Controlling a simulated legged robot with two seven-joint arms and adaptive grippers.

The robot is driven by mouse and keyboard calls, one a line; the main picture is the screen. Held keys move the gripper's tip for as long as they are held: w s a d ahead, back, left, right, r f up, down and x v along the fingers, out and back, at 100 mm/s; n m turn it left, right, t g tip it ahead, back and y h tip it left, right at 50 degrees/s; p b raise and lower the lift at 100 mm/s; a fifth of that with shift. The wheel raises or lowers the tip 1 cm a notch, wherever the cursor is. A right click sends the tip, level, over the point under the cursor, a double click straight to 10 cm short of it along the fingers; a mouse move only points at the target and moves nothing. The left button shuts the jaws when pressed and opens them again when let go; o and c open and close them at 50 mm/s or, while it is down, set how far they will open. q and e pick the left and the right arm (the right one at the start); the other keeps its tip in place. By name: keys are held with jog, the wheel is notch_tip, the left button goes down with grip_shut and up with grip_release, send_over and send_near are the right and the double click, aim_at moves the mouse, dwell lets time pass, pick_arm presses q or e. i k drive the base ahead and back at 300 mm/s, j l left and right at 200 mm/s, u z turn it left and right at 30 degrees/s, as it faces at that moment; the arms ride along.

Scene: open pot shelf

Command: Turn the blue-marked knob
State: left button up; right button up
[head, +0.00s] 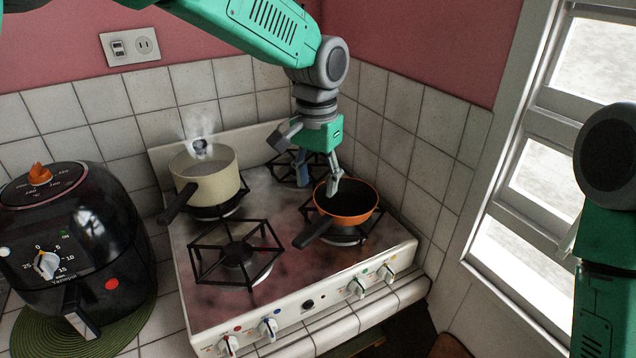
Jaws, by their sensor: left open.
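The stove's front panel (325,304) carries several knobs. The knob with blue colouring (268,328) is in the left pair, to the right of a red-coloured knob (229,345). The small marks are hard to read. My left gripper (318,181) is open and empty, pointing down over the back right of the stove. Its fingers are beside and in front of the orange pan (368,212) in the picture; I cannot tell whether they touch it. It is well apart from the blue-coloured knob. My right arm shows at the right edge, with its gripper out of view.
A cream pot (211,184) steams on the back left burner, its handle pointing forward-left. The pan's dark handle (313,233) points forward-left. The front left burner (236,255) is empty. A black air fryer (75,245) stands left; a window is right.

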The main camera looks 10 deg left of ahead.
aim_at(268, 327)
jog(key=k+j, duration=0.15)
jog(key=k, duration=0.35)
jog(key=k+j, duration=0.1)
jog(key=k, duration=0.4)
